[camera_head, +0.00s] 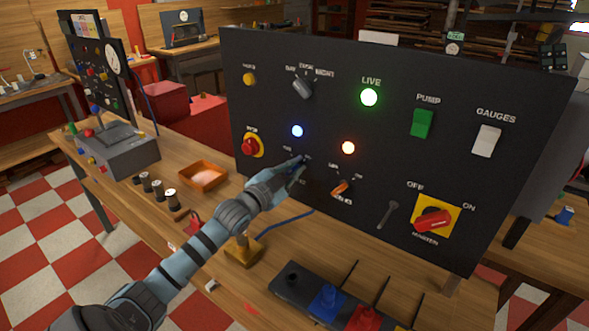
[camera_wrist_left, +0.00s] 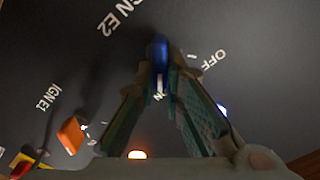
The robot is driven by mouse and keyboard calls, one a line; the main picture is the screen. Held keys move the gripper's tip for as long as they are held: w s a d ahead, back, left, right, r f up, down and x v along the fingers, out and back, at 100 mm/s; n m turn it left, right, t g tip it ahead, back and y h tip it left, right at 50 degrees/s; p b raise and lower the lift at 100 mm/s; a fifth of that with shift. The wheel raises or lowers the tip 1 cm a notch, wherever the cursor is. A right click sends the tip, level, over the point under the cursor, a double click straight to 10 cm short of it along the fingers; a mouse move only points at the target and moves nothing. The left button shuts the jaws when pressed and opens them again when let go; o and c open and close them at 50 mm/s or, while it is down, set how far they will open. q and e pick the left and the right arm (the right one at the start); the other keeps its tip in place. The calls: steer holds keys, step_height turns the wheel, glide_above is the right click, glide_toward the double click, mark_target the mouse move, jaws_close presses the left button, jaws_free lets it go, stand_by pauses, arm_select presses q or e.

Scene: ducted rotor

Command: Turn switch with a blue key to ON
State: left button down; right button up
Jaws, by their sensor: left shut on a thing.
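The black control panel (camera_head: 320,115) stands upright on a wooden bench. My left gripper (camera_head: 297,165) reaches its lower middle, below a lit blue lamp (camera_head: 297,131). In the left wrist view my left gripper (camera_wrist_left: 160,72) is shut on the blue key (camera_wrist_left: 159,50), which sits at the panel in the switch labelled IGN E2. The OFF label (camera_wrist_left: 208,63) shows beside the fingers; the ON label (camera_wrist_left: 158,95) shows between them. The fingers cover part of the key, so I cannot tell exactly which mark it points at. My right gripper is not in view.
An orange key switch (camera_head: 341,188), labelled IGN E1 in the wrist view, is close by on the right, under a lit orange lamp (camera_head: 348,147). A red emergency knob (camera_head: 249,146) is to the left.

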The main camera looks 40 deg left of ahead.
arm_select(q)
steer(key=shift+f, duration=0.1)
steer(key=c, duration=1.7)
jaws_free()
steer(key=shift+s, duration=0.15)
steer(key=s, duration=1.1)
steer(key=shift+s+d, duration=0.1)
steer(key=shift+s, duration=0.3)
